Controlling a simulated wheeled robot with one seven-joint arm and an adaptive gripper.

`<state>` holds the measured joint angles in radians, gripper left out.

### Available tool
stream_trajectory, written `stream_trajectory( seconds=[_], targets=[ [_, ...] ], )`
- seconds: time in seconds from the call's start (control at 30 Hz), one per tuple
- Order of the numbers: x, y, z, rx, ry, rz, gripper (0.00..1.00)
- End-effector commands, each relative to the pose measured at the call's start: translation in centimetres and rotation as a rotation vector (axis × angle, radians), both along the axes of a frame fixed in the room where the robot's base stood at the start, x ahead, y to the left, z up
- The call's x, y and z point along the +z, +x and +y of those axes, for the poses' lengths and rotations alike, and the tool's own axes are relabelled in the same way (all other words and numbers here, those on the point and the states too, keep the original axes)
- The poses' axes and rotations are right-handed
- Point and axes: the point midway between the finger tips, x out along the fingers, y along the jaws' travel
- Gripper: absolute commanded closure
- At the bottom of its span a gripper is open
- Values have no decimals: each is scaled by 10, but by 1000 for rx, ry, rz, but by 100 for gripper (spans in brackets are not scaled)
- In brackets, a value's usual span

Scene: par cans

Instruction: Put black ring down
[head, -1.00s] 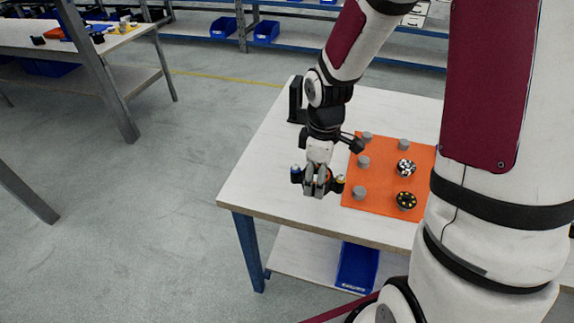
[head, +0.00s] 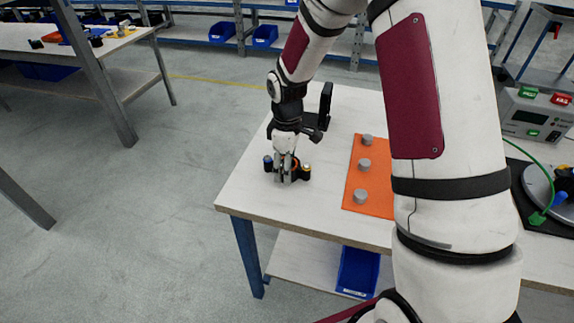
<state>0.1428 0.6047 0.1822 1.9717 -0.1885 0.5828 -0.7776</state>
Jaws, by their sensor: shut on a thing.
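My gripper (head: 284,178) points down at the left part of the white table, left of the orange mat (head: 371,198). Its fingers are closed together on the black ring (head: 297,171), which is mostly hidden; only dark parts show around the fingertips. Small black parts, one with a blue top and one with a yellowish top, show on either side of the fingers. The fingertips are at or just above the tabletop; I cannot tell whether the ring touches it.
Several grey pegs (head: 364,164) stand on the orange mat. A black upright bracket (head: 325,104) stands behind my gripper. A green-and-red-buttoned device (head: 537,115) sits at the right. My arm hides the mat's right side.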

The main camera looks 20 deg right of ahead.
Motion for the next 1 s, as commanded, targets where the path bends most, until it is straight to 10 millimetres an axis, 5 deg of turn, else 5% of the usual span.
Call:
stream_trajectory(
  seconds=[0.33, 0.37, 0.43, 0.77, 1.0],
  targets=[
    [-3, 0, 0, -1, 0, -1, 68],
    [-2, 0, 0, -1, 0, -1, 36],
    [-2, 0, 0, -1, 0, -1, 23],
    [-1, 0, 0, -1, 0, -2, 23],
    [27, 1, -1, -2, 0, -6, 23]
  ],
)
